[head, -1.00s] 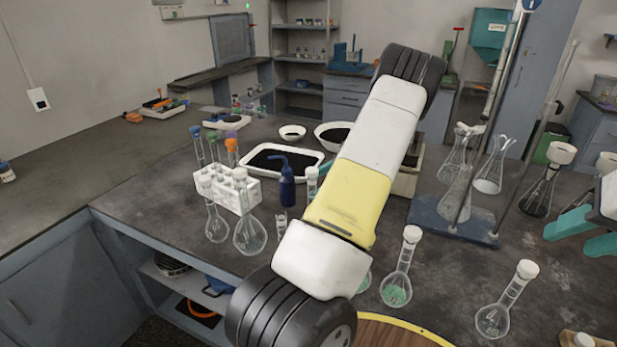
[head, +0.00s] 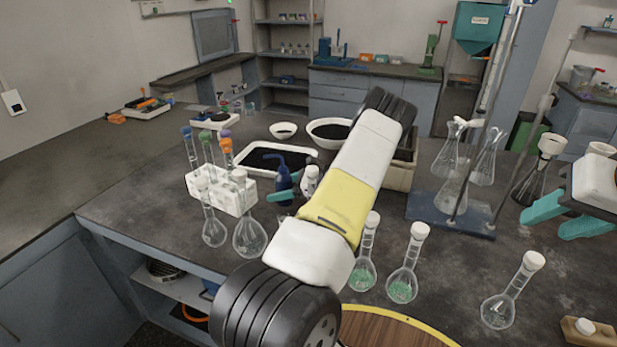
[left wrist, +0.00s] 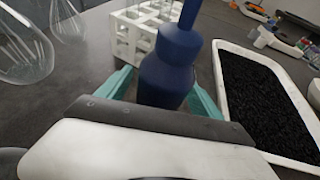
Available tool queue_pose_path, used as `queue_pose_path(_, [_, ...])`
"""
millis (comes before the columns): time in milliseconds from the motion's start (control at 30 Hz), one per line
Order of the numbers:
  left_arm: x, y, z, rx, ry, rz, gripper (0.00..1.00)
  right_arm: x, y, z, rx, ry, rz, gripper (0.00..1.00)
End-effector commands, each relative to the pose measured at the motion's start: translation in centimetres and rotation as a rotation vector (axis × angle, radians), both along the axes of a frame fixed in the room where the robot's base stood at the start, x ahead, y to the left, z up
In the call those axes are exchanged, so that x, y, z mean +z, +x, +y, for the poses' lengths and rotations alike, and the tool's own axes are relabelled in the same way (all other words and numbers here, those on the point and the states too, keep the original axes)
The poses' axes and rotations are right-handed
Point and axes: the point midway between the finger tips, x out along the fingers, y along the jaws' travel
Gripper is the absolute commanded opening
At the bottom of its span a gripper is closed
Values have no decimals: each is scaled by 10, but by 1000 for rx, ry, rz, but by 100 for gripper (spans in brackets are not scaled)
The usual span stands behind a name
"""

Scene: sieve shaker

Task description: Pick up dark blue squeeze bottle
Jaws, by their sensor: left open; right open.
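The dark blue squeeze bottle (head: 284,180) stands upright on the dark bench, between the white test tube rack and the black-filled tray. My left gripper (head: 288,190) is at the bottle, partly hidden by my own arm in the head view. In the left wrist view the bottle (left wrist: 170,72) stands between the two teal fingers of the left gripper (left wrist: 162,92), which are open with one on each side. The bottle's lower part is hidden behind the gripper body. My right gripper (head: 570,215) is open and empty at the right edge of the head view.
The white rack (head: 222,190) with test tubes and two round flasks (head: 250,235) stand left of the bottle. The white tray (head: 243,171) of black grains is close behind it. Several flasks with green contents (head: 403,280) stand to the right, before a blue stand base (head: 447,219).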

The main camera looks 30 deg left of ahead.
Motion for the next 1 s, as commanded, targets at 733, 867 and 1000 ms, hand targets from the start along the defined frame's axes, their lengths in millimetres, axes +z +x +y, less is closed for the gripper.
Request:
queue_pose_path(733, [-4,-3,10,-1,0,0,37,0,0,0,0,0,0,42])
queue_pose_path(867, [1,-2,10,0,0,-2,37,0,0,0,0,0,0,42])
queue_pose_path(1000, [21,-2,9,-1,-1,-4,37,0,0,0,0,0,0,42])
